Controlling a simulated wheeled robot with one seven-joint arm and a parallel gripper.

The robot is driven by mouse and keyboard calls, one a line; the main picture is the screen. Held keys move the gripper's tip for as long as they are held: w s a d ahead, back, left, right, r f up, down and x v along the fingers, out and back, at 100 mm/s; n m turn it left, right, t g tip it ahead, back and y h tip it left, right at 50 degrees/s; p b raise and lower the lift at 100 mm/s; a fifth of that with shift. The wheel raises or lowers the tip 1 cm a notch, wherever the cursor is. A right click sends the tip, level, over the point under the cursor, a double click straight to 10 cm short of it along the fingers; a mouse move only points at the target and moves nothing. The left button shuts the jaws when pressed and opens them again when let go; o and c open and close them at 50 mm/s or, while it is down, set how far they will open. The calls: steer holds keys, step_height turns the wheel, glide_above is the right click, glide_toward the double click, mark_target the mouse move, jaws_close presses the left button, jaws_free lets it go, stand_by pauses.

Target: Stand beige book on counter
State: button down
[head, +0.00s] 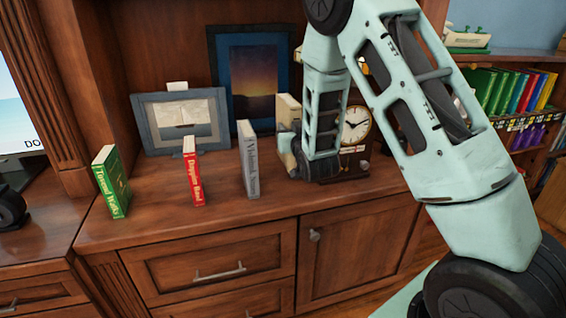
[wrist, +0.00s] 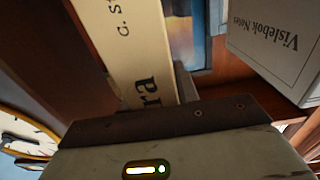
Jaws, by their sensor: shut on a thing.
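The beige book (head: 288,110) is upright or nearly so at the back of the wooden counter (head: 215,215), left of the clock. My gripper (head: 296,150) is shut on it, low down, and my arm hides part of it. In the wrist view, the beige book's spine (wrist: 135,45) with dark lettering fills the upper left, and my gripper (wrist: 180,88) is at its near end. I cannot tell whether the book's bottom touches the counter.
A grey book (head: 249,160), a red book (head: 193,175) and a green book (head: 111,183) stand left of it. A clock (head: 356,126) is close on the right. A sunset picture (head: 252,85) and a grey-framed picture (head: 183,122) stand behind. The front counter strip is clear.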

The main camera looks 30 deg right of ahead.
steer(key=shift+a+f, duration=0.1)
steer(key=shift+f, duration=3.25)
steer(key=shift+f+b, duration=0.15)
steer(key=shift+b, duration=0.2)
steer(key=c, duration=1)
jaws_free()
steer(key=shift+c, duration=0.2)
